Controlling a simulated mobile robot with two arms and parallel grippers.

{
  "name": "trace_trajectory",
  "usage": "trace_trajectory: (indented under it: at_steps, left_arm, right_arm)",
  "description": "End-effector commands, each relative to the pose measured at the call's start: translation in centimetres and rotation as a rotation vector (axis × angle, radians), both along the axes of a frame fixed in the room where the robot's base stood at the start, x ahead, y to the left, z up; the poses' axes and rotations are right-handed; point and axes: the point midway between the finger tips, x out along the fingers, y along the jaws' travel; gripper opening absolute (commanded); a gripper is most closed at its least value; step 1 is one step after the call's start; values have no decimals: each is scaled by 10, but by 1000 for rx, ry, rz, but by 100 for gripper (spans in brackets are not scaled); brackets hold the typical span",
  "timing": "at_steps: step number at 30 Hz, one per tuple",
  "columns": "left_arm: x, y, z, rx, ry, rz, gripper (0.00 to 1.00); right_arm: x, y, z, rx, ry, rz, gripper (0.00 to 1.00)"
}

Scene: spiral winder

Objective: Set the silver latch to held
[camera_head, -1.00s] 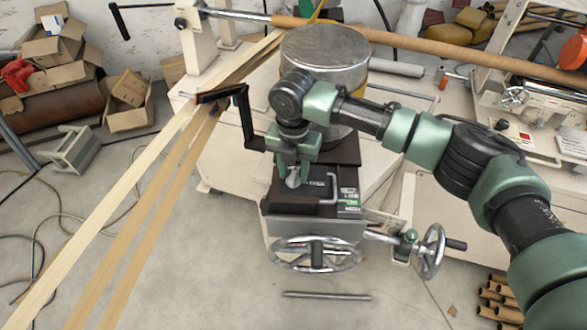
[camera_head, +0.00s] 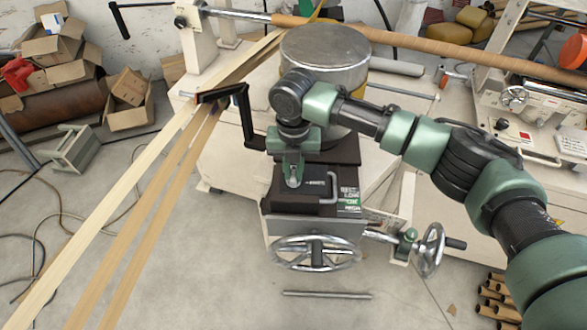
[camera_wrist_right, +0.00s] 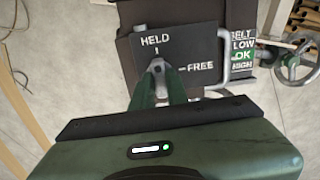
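The silver latch (camera_wrist_right: 157,67) sits on a dark plate (camera_wrist_right: 205,47) marked HELD above it and FREE to its right. In the wrist view, it lies straight below the HELD mark, and no part of it reaches toward the FREE mark. My right gripper (camera_wrist_right: 158,76) has a green finger on each side of the latch and looks shut on it. In the head view, the latch (camera_head: 293,181) shows just under the right gripper (camera_head: 292,172), which hides the HELD label. The latch's exact angle is partly hidden by the fingers. My left gripper is not in view.
A silver handle (camera_head: 333,187) and a BELT/LOW/OK/HIGH gauge (camera_head: 349,196) lie right of the latch. A handwheel (camera_head: 315,253) is in front, with a smaller one (camera_head: 430,250) at the right. A metal drum (camera_head: 325,58) stands behind, with a black crank (camera_head: 245,115) on the left.

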Motion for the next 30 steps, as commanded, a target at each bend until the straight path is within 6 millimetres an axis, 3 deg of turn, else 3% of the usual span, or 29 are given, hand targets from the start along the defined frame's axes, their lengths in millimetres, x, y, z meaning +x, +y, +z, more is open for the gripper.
trace_trajectory:
  at_steps: [1,2,14,24,30]
  left_arm:
    - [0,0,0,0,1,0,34]
    - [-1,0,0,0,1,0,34]
    - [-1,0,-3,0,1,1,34]
    - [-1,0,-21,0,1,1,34]
    - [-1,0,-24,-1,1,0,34]
  right_arm:
    - [1,0,1,1,-2,1,28]
    - [1,0,1,1,-2,1,36]
    - [1,0,6,1,-2,0,36]
    - [1,0,59,1,-4,0,36]
    - [1,0,77,1,-3,1,36]
